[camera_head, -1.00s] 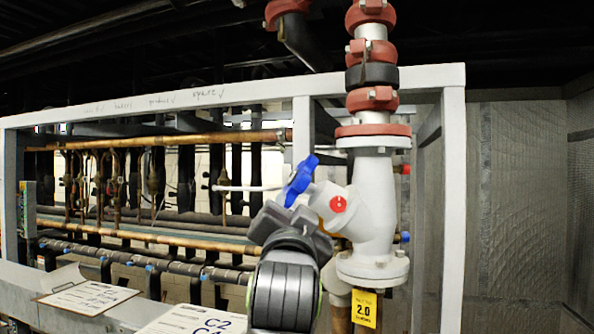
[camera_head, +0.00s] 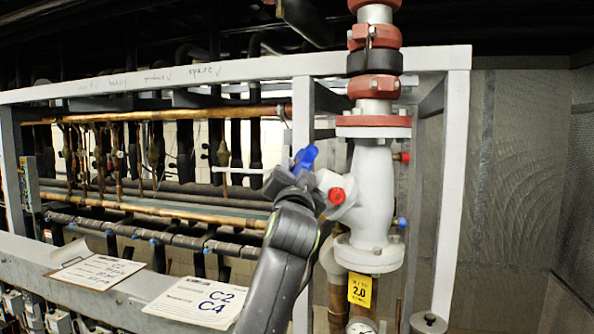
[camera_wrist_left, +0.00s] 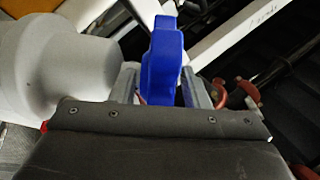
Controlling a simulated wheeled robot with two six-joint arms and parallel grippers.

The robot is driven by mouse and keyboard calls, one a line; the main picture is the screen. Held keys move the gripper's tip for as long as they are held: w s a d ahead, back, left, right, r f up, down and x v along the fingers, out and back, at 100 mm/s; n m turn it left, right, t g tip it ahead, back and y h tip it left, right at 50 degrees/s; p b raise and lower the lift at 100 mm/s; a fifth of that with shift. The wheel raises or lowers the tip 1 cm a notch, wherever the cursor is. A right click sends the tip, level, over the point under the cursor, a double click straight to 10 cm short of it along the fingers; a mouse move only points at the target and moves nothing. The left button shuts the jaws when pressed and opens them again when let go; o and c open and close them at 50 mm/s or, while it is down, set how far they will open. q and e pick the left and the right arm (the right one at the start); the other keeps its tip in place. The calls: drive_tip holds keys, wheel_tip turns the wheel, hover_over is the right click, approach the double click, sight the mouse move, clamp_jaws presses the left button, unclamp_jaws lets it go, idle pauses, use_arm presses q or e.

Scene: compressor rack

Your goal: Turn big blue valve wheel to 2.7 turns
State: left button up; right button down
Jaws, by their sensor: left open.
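The big blue valve wheel (camera_head: 306,157) sits on the left side of the white valve body (camera_head: 372,195), seen nearly edge-on. My left gripper (camera_head: 291,180) is at the wheel and hides its lower part in the head view. In the left wrist view the blue wheel (camera_wrist_left: 162,60) stands between the two grey fingers of the open left gripper (camera_wrist_left: 160,88). I cannot tell whether a finger touches it. The pale valve neck (camera_wrist_left: 75,65) is just left of the fingers. My right gripper is not in view.
A yellow tag reading 2.0 (camera_head: 360,290) hangs below the valve. A grey frame post (camera_head: 303,110) stands close behind the wheel. A clipboard (camera_head: 97,271) and a C2/C4 sheet (camera_head: 198,302) lie on the ledge at lower left. Red-flanged pipe (camera_head: 374,85) rises above the valve.

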use_arm(q)
clamp_jaws()
idle(0.4)
drive_tip(key=n+g+y, duration=0.1)
drive_tip(key=g+y, duration=0.1)
drive_tip(key=n+g+y, duration=0.2)
drive_tip(key=shift+s+d+r, duration=0.1)
drive_tip(key=shift+d+r, duration=0.1)
drive_tip(key=shift+r, duration=0.2)
drive_tip(key=g+y, duration=0.1)
drive_tip(key=g, duration=0.1)
drive_tip(key=n+g+y, duration=0.1)
drive_tip(key=shift+r+n+g, duration=0.1)
drive_tip(key=shift+n+g, duration=0.2)
drive_tip(key=shift+g, duration=0.1)
drive_tip(key=shift+d+r+n+g+y, duration=0.15)
drive_tip(key=shift+n+g+y, duration=0.4)
drive_tip(key=shift+g, duration=0.95)
